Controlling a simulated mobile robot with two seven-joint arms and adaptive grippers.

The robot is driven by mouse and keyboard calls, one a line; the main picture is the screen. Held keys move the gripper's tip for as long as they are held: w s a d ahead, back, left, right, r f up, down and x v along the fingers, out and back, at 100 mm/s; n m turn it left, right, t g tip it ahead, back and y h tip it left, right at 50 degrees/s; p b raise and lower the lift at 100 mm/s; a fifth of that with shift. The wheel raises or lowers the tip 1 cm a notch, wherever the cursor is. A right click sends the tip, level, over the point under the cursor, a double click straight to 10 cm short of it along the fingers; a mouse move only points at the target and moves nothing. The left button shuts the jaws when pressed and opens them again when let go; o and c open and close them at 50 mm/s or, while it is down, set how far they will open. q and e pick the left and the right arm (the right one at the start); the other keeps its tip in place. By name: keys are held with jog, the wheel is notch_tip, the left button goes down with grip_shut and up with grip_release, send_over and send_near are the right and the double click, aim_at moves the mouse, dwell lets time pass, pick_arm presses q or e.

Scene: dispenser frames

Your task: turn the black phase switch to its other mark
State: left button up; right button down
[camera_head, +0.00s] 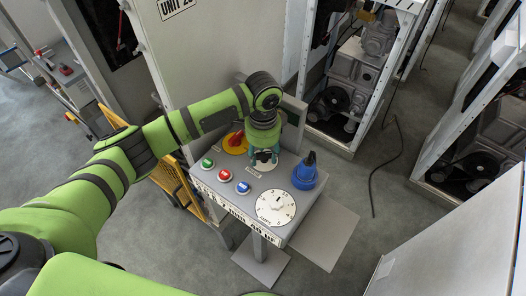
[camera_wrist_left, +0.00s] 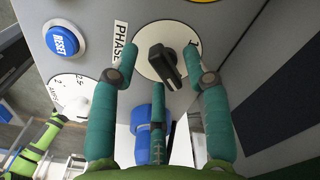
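The black phase switch (camera_wrist_left: 168,65) sits on a round white dial (camera_wrist_left: 150,70) beside the PHASE label in the left wrist view. Its black grip points down and slightly right in that view. My left gripper (camera_wrist_left: 157,75) is open, with teal fingers on either side of the switch and the third finger below it. I see no clear contact between fingers and switch. In the head view my left gripper (camera_head: 264,156) is over the panel top and largely hides the switch. My right gripper is not seen in either view.
The panel (camera_head: 233,205) also carries green, red and blue buttons (camera_head: 224,175), a white numbered dial (camera_head: 275,207), a red rotary handle on yellow (camera_head: 236,142) and a blue fixture with a black top (camera_head: 305,176). A tall cabinet (camera_head: 215,50) stands behind.

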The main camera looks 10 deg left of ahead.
aim_at(263, 155)
pick_arm(q)
jog(key=shift+r, duration=0.1)
notch_tip(263, 155, up, 12)
dwell(0.5)
